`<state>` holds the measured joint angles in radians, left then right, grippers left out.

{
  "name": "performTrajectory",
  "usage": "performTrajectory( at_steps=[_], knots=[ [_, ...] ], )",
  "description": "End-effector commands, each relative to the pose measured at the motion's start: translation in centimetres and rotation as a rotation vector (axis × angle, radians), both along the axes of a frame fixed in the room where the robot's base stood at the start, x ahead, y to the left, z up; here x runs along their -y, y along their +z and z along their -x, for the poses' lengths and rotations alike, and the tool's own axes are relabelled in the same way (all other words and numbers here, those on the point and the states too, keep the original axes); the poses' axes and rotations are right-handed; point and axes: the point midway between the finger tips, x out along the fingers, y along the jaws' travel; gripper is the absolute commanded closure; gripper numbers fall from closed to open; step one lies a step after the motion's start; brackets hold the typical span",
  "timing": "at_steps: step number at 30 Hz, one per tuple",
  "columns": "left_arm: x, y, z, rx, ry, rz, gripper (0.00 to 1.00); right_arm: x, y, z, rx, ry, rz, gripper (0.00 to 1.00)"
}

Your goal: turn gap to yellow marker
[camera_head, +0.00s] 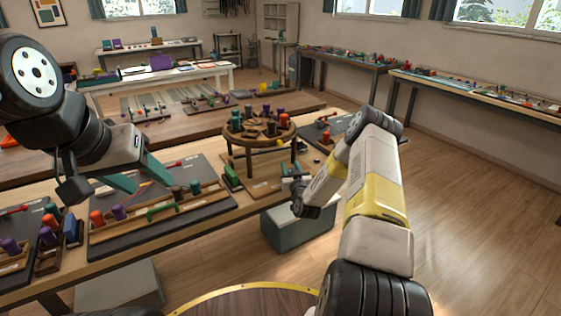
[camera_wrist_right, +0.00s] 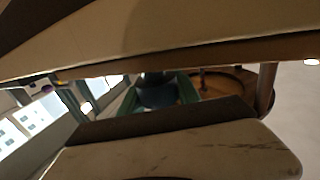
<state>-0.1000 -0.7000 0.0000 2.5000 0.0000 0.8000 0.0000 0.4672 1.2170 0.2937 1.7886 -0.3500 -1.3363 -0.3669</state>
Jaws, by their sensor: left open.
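A round wooden braiding stand (camera_head: 235,137) stands on legs on the workbench, with orange, purple, green and dark bobbins around its top. A small yellow piece (camera_head: 280,143) shows at its front rim; it may be the yellow marker. The gap is too small to make out. My left gripper (camera_head: 138,178) has its teal fingers apart and empty, above the bench left of the stand. My right gripper (camera_head: 292,174) is low, in front and right of the stand, apart from it. In the right wrist view, wood and pale surfaces hide much of it, and part of a round wooden thing (camera_wrist_right: 228,84) shows.
A dark mat with a wooden rack (camera_head: 165,218) of coloured bobbins lies on the near bench. A grey box (camera_head: 290,228) stands below the bench edge. The floor at the right (camera_head: 480,200) is clear.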

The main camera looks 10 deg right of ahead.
Motion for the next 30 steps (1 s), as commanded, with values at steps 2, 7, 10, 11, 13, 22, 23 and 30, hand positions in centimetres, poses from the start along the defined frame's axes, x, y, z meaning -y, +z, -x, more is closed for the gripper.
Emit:
performTrajectory(
  at_steps=[2, 7, 10, 11, 13, 22, 23, 30],
  knots=[
    [0.0, 0.0, 0.0, 0.0, 0.0, 0.0, 0.47, 0.0, 0.0, 0.0, 0.0, 0.0, 0.0, 0.86],
    [0.0, 0.0, 0.0, 0.0, 0.0, 0.0, 0.47, 0.0, 0.0, 0.0, 0.0, 0.002, 0.0, 1.0],
    [0.0, 0.0, 0.0, 0.0, 0.0, 0.0, 0.47, 0.0, 0.0, 0.0, 0.001, 0.011, 0.001, 1.0],
    [0.0, 0.0, 0.0, 0.0, 0.0, 0.0, 0.47, 0.0, 0.1, 0.0, 0.001, 0.018, 0.002, 1.0],
    [0.0, 0.0, 0.0, 0.0, 0.0, 0.0, 0.47, 0.0, 0.1, 0.0, 0.001, 0.037, 0.001, 1.0],
    [0.0, 0.0, 0.0, 0.0, 0.0, 0.0, 0.47, -0.5, 0.0, 0.1, 0.001, 0.223, 0.004, 1.0],
    [0.0, 0.0, 0.0, 0.0, 0.0, 0.0, 0.47, -0.5, 0.0, 0.1, 0.001, 0.249, 0.004, 1.0],
    [0.0, 0.0, 0.0, 0.0, 0.0, 0.0, 0.47, -1.0, 0.0, 0.2, 0.001, 0.456, 0.004, 1.0]
  ],
)
